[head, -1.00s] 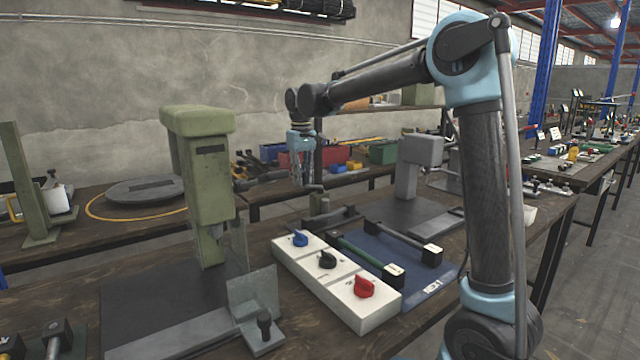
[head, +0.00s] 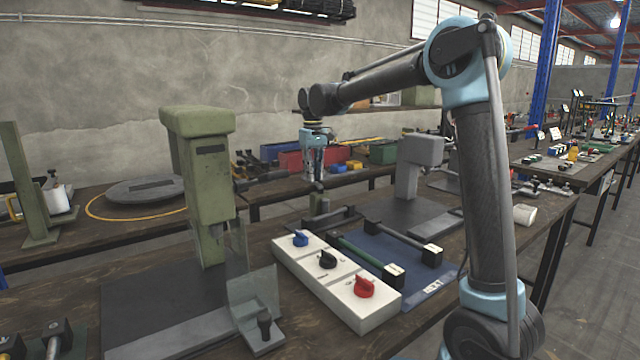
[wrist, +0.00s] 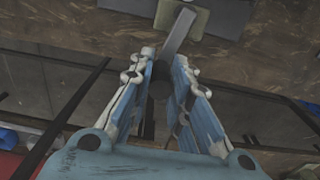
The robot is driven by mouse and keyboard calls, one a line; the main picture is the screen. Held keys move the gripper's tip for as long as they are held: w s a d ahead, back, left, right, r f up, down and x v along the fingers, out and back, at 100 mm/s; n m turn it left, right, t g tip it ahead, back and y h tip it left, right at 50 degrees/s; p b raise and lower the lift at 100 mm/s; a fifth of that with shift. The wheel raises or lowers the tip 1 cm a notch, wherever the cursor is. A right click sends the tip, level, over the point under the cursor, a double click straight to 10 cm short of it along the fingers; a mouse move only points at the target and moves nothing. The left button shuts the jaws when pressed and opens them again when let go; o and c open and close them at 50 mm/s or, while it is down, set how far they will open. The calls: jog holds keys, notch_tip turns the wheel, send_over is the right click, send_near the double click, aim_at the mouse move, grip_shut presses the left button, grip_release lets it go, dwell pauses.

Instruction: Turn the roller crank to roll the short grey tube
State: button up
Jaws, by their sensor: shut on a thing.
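My gripper (head: 317,180) points down behind the white control box in the head view. In the wrist view its fingers (wrist: 167,80) are shut around the dark round handle (wrist: 159,90) of the roller crank. The grey crank arm (wrist: 179,33) runs from the handle up to the small green roller body (wrist: 198,18). I cannot clearly pick out the short grey tube at the roller.
A green press (head: 207,185) stands left of my gripper, a grey press (head: 415,165) to its right. The white box (head: 335,283) carries blue, black and red knobs. Bars with black end blocks lie on a blue mat (head: 390,262).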

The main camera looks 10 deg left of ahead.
jog(key=shift+w+d, duration=0.2)
jog(key=shift+d, duration=0.45)
jog(key=shift+w+d, duration=0.25)
jog(key=shift+d, duration=0.35)
jog(key=shift+w+d, duration=0.2)
jog(key=shift+d, duration=0.45)
jog(key=o, duration=1.8)
notch_tip(320, 180, up, 7)
jog(key=shift+s, duration=0.1)
